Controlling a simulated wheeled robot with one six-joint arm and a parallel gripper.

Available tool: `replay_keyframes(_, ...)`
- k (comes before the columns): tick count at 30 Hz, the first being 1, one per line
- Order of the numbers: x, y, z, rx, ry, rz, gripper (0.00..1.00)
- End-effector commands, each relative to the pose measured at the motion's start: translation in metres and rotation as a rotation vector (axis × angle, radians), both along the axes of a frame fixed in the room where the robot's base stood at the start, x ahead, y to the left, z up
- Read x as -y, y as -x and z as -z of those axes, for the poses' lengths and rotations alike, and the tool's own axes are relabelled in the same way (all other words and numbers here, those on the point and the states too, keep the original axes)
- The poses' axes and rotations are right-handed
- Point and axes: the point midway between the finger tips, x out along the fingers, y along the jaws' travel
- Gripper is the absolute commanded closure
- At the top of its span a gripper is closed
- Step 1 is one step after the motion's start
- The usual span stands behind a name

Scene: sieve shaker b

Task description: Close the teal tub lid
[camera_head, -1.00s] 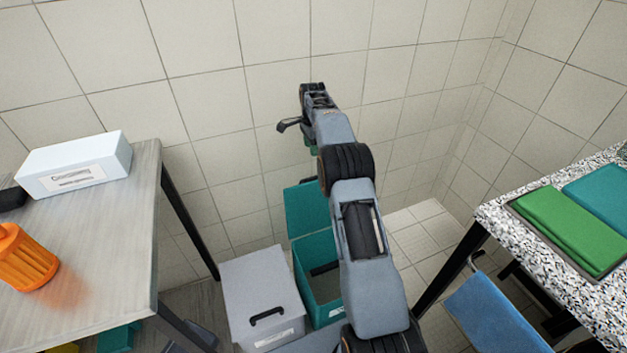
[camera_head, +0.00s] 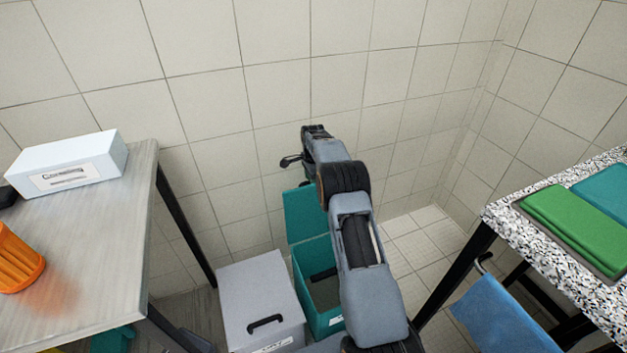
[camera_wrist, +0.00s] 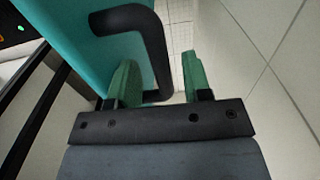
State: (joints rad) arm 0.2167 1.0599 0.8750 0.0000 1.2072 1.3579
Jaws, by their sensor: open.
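The teal tub (camera_head: 312,268) stands on the floor with its lid (camera_head: 303,212) raised at the back, near the tiled wall. The tub's inside shows open. In the wrist view the teal lid (camera_wrist: 80,38) fills the upper left, with a black bar handle (camera_wrist: 152,45) on it. My gripper (camera_wrist: 160,80) is open, its green fingertips apart. The handle's lower end shows in the gap between the fingers; I cannot tell whether it touches either one. In the head view my arm hides the fingers and the right part of the tub.
A closed grey-white tub (camera_head: 262,298) with a black handle stands directly left of the teal one. A table (camera_head: 110,225) with a white box (camera_head: 68,165) and an orange container (camera_head: 15,262) is at left. A speckled bench (camera_head: 540,245) and blue stool (camera_head: 500,318) are at right.

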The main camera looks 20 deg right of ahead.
Motion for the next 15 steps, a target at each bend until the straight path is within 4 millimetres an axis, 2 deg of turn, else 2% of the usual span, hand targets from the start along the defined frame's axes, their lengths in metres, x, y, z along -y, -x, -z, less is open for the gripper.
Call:
replay_keyframes(9, -0.0002, -0.0001, 0.0014, 0.000, 0.000, 0.000, 0.56)
replay_keyframes(15, -0.0002, -0.0001, 0.0012, 0.000, 0.000, 0.000, 0.75)
